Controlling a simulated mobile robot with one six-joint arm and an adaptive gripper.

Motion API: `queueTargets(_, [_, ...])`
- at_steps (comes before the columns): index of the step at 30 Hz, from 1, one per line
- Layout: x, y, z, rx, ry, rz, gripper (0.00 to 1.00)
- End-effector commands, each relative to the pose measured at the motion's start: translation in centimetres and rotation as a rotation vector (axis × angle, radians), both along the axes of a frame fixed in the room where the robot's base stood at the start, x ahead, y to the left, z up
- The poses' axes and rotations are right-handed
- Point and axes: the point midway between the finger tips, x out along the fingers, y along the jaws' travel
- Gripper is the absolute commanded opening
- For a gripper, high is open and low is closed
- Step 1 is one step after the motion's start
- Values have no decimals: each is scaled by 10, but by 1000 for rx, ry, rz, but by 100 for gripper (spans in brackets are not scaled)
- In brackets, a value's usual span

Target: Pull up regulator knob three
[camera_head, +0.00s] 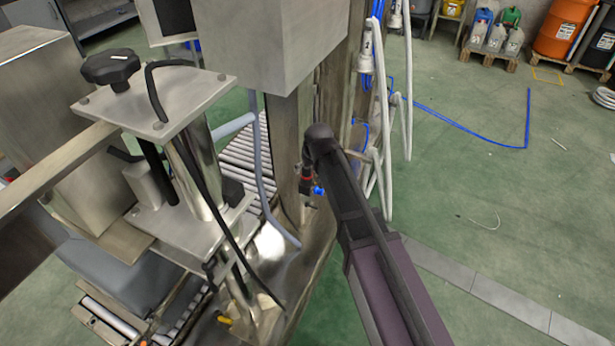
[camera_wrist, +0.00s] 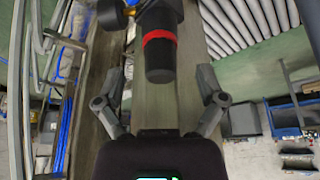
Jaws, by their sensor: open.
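A regulator knob (camera_wrist: 160,58), a black cylinder with a red band, sits in the upper middle of the wrist view. Part of its dark body shows above the band. No number is readable, so I cannot tell whether it is knob three. My gripper (camera_wrist: 159,80) is open, with one finger on each side of the knob and a gap on both sides. In the head view a small red-banded black regulator (camera_head: 306,178) with a blue fitting (camera_head: 319,190) shows beside the steel post, just left of my dark arm. My fingers cannot be made out there.
A steel post (camera_head: 291,150) stands beside the regulator. White hoses (camera_head: 405,110) hang to the right. A machine with a black star knob (camera_head: 110,68) fills the left, with a roller conveyor (camera_head: 240,155) behind it. Green floor is open at the right.

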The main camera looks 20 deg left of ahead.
Motion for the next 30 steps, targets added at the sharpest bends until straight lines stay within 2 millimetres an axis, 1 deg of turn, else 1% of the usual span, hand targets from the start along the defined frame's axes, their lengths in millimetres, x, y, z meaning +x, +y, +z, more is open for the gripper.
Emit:
queueTargets(1, [2,2,-8,0,0,0,89])
queueTargets(3, [4,3,-13,0,0,0,89])
queueTargets(12, [9,7,-29,0,0,0,89])
queueTargets(27, [10,8,-31,0,0,0,89])
queueTargets(29, [10,8,-31,0,0,0,72])
queueTargets(30, [10,8,-31,0,0,0,60])
